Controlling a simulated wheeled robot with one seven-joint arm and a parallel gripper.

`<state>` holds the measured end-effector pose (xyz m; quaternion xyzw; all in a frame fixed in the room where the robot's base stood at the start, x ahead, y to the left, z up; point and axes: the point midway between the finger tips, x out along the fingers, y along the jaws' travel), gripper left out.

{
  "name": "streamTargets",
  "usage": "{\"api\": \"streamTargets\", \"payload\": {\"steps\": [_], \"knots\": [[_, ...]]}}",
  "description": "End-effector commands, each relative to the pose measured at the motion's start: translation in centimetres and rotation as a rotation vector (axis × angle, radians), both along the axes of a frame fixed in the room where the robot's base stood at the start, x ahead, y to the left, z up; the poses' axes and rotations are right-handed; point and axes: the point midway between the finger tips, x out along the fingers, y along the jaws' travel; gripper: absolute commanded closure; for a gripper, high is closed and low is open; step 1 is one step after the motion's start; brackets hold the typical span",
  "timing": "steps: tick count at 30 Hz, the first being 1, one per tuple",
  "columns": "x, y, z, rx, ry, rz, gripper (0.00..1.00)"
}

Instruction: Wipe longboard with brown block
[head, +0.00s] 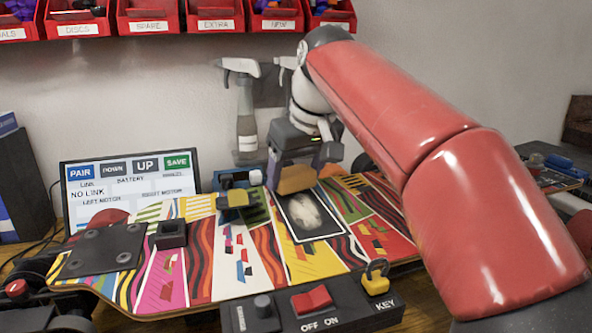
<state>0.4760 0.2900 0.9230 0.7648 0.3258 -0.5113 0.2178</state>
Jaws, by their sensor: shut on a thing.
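The longboard (205,265) lies across the bench, upside or deck unclear, with a bright striped pattern and several small coloured pieces on it. My gripper (296,163) comes in from the right and points down over the middle of the board. It is shut on the brown block (296,181), which sits at or just above the board's far side; I cannot tell whether it touches. Just in front of the block is a dark rectangle with a whitish smudge (313,214) on the board. The finger pads are partly hidden.
A screen (130,178) reading "NO LINK" stands behind the board at left. A spray bottle (246,120) stands at the back. A control box with a red switch (312,299) and a yellow key (376,277) sits at the front. Red bins (215,14) line the wall above.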

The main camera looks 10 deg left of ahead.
Motion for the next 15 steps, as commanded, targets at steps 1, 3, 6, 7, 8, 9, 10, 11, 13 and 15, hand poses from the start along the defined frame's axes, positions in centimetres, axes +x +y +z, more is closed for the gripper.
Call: {"api": "streamTargets", "payload": {"steps": [1,3,6,7,8,9,10,11,13,15], "knots": [[-0.01,-0.01,-0.16,0.001,-0.001,0.0,0.6],[0.0,-0.01,-0.3,0.001,-0.001,0.0,0.6],[0.0,-0.01,-0.5,0.001,-0.001,0.0,0.6],[0.0,-0.01,-0.56,0.001,-0.001,0.0,0.6],[0.0,-0.02,-0.62,0.001,-0.001,0.0,0.6],[0.0,-0.02,-0.7,0.001,-0.001,0.0,0.6],[0.0,-0.01,-0.76,0.001,-0.001,0.0,0.6],[0.0,-0.01,-0.82,0.001,-0.001,0.0,0.6],[0.0,-0.01,-0.97,0.001,-0.001,0.0,0.6],[0.0,-0.01,-1.11,0.001,-0.001,0.0,0.6]]}}
